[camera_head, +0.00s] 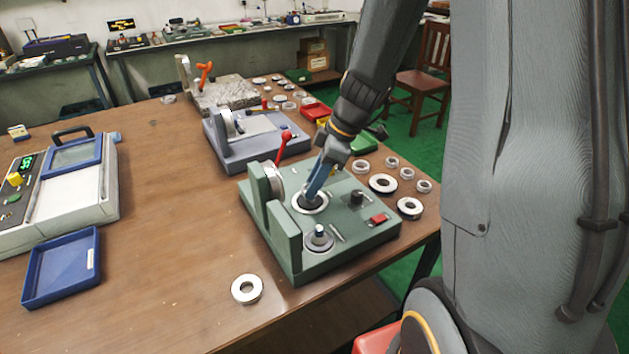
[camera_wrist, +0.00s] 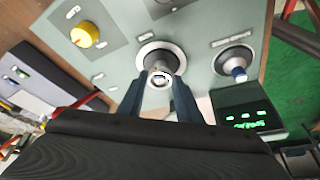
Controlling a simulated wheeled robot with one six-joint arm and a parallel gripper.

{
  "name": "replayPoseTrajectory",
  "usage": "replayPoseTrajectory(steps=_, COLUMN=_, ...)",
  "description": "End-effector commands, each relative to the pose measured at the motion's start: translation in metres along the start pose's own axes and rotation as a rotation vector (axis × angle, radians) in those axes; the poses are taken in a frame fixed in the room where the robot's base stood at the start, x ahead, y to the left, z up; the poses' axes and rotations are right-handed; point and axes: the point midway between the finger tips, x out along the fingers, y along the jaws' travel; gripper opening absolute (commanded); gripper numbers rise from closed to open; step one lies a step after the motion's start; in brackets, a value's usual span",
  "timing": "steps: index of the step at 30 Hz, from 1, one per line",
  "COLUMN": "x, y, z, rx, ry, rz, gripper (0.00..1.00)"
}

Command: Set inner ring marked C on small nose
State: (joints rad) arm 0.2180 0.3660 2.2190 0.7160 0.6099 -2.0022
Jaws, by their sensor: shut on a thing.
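My gripper (camera_head: 313,192) points down over the green fixture (camera_head: 352,240), its blue fingers at the rear round seat (camera_head: 308,209). In the wrist view the fingers (camera_wrist: 162,88) are shut on a small silver ring (camera_wrist: 161,78). A dark round seat with a pale rim (camera_wrist: 172,50) lies just beyond it. I cannot tell whether the ring touches the seat, and no letter is readable on it. A nose with a blue-grey tip (camera_head: 319,231) stands free on the nearer seat; it also shows in the wrist view (camera_wrist: 238,72). The gripper hides the rear seat's middle.
Several loose rings (camera_head: 382,184) lie right of the fixture, and one ring (camera_head: 247,289) lies in front of it. A grey-blue fixture (camera_head: 262,150) with a red-knobbed lever stands behind. A blue tray (camera_head: 33,290) is at left. The table between is clear.

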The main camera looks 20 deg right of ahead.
Motion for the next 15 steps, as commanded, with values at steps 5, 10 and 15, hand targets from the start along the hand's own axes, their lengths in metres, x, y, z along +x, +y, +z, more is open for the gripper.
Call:
replayPoseTrajectory(steps=5, x=0.005, y=0.0, z=0.002, rx=0.0, ry=0.0, rz=0.0, gripper=0.09)
replayPoseTrajectory(steps=10, x=0.008, y=0.001, z=0.003, rx=0.0, ry=0.0, rz=0.001, gripper=0.09)
replayPoseTrajectory(steps=15, x=0.012, y=0.001, z=0.005, rx=0.0, ry=0.0, rz=0.0, gripper=0.09)
